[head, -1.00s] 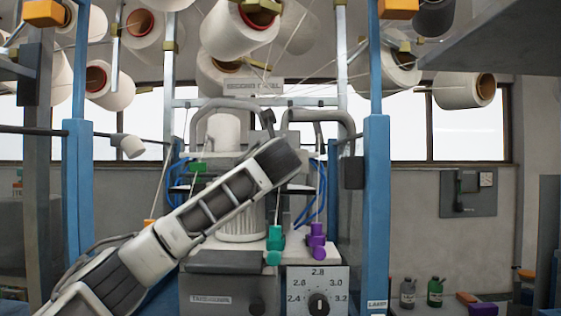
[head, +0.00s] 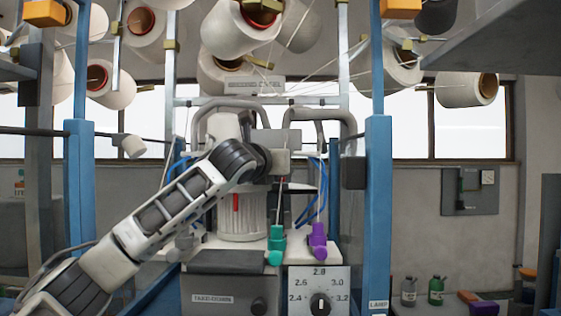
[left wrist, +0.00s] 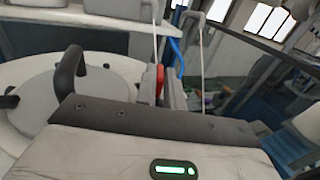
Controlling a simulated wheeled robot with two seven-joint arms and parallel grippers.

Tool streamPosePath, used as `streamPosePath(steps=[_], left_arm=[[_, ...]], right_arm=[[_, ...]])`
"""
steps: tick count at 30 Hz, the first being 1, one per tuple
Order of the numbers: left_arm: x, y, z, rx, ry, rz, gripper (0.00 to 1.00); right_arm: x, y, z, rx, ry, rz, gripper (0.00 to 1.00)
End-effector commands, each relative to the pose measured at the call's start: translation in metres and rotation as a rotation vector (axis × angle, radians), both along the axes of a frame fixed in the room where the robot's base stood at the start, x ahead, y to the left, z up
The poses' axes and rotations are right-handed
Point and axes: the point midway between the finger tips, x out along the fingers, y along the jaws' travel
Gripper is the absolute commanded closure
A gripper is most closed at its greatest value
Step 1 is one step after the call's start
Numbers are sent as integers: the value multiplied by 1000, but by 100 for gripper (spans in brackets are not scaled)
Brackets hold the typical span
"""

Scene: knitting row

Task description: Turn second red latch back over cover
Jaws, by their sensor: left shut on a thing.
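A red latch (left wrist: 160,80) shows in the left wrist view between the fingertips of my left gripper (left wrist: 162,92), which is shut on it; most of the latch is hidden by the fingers. To the left lies a round grey cover (left wrist: 35,110) with a dark arched handle (left wrist: 68,72). In the head view my left arm reaches across the front of the machine, and its fingers are hidden there. A thin red upright piece (head: 236,203) shows against the white ribbed drum (head: 255,217); I cannot tell whether it is the held latch. My right gripper is not in view.
A dial panel (head: 335,285) is below. Blue posts (head: 377,200) flank the machine, and yarn cones (head: 240,28) hang above.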

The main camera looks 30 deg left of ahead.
Motion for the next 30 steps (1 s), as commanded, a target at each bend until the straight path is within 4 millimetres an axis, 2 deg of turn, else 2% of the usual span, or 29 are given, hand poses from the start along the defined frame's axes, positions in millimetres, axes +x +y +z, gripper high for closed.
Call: streamPosePath(steps=[9, 15, 30], left_arm=[[-1, 6, 1, -1, -3, -204, 100], [-1, 8, 1, -1, -4, -278, 100], [-1, 8, 0, 1, 0, -311, 100]], right_arm=[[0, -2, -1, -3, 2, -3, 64], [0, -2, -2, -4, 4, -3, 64], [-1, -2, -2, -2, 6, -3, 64]])
